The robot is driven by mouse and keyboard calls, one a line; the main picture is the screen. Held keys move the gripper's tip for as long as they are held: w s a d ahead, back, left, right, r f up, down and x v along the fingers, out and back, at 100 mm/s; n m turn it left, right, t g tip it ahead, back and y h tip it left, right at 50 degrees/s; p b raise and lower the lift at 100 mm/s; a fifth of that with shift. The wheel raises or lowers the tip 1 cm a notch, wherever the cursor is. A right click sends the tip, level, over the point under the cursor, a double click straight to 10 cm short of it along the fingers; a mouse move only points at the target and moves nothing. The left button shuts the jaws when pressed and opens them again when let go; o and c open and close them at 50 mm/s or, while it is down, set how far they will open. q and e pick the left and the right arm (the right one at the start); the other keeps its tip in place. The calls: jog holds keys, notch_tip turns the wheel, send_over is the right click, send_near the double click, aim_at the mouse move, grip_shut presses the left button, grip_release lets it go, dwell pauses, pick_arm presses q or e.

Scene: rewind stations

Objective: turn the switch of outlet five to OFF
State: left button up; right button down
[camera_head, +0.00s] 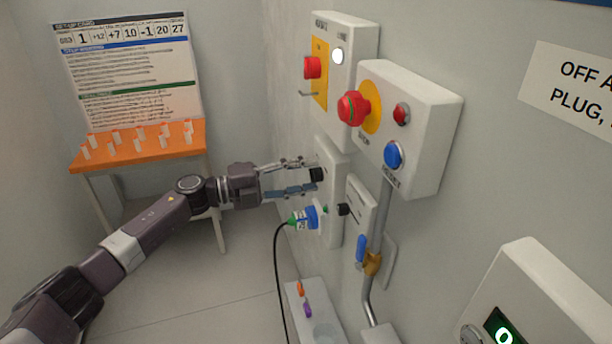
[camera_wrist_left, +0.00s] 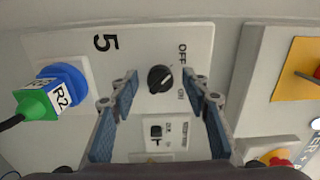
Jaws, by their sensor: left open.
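The outlet five panel (camera_wrist_left: 80,50) is a pale plate marked 5 on the wall, also seen edge-on in the head view (camera_head: 331,150). Its black rotary switch (camera_wrist_left: 160,79) has OFF and ON printed beside it; I cannot tell surely which one it points to. In the head view the switch (camera_head: 317,174) shows at my left fingertips. My left gripper (camera_wrist_left: 160,84) is open, with one finger on each side of the switch and a visible gap to each. A green and blue plug (camera_wrist_left: 50,92) sits in the outlet. My right gripper is not in view.
Above are a red mushroom button (camera_head: 352,108) on a white box and a blue button (camera_head: 394,155). A second black knob (camera_head: 343,210) and a blue-handled valve (camera_head: 361,248) are close by. A black cable (camera_head: 277,270) hangs from the plug. An orange table (camera_head: 140,158) stands behind my arm.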

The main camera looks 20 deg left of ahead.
pick_arm(q)
jog(key=v, duration=1.1)
jog(key=shift+s+a, duration=0.2)
jog(key=shift+a, duration=0.1)
